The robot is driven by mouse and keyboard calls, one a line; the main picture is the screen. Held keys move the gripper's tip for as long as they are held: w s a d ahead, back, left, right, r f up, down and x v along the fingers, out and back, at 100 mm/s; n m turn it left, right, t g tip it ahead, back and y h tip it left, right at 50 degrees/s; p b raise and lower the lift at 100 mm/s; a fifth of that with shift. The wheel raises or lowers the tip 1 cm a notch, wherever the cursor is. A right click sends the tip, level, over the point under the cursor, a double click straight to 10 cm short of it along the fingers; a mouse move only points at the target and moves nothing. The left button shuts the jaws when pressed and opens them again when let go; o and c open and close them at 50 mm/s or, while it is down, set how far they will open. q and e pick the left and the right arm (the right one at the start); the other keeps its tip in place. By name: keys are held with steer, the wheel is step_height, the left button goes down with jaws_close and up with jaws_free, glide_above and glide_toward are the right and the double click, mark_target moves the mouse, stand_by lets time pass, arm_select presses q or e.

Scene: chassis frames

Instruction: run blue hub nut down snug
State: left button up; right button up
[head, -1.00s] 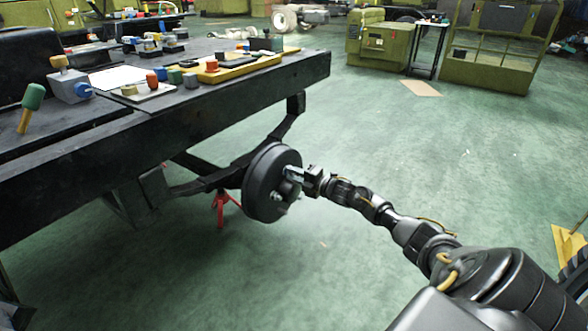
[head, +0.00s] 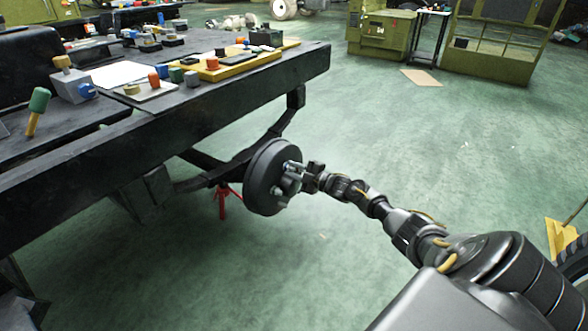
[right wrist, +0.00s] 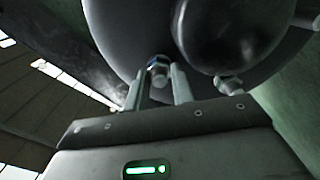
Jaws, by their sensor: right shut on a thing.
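The dark hub drum (head: 262,180) sits on the axle end below the bench, with studs on its face. The blue hub nut (right wrist: 155,62) shows in the right wrist view as a metal nut with a blue band, at the drum face. My right gripper (head: 291,166) reaches the upper part of the drum face from the right. In the right wrist view its two fingers (right wrist: 160,76) are closed on the sides of the blue nut. The fingers partly hide the nut in the head view. My left gripper is not in view.
A rounded hub centre (right wrist: 232,35) bulges beside the fingers, and another stud nut (right wrist: 229,84) sits to the right. A red stand (head: 222,200) is under the axle. The dark bench (head: 200,115) carries blocks and tools. The green floor (head: 400,140) to the right is open.

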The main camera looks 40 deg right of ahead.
steer(key=shift+s+d+f, duration=0.1)
steer(key=shift+f, duration=0.05)
steer(key=o, duration=0.9)
steer(key=shift+s+d, duration=0.1)
steer(key=shift+o, duration=0.5)
steer(key=shift+a, duration=0.2)
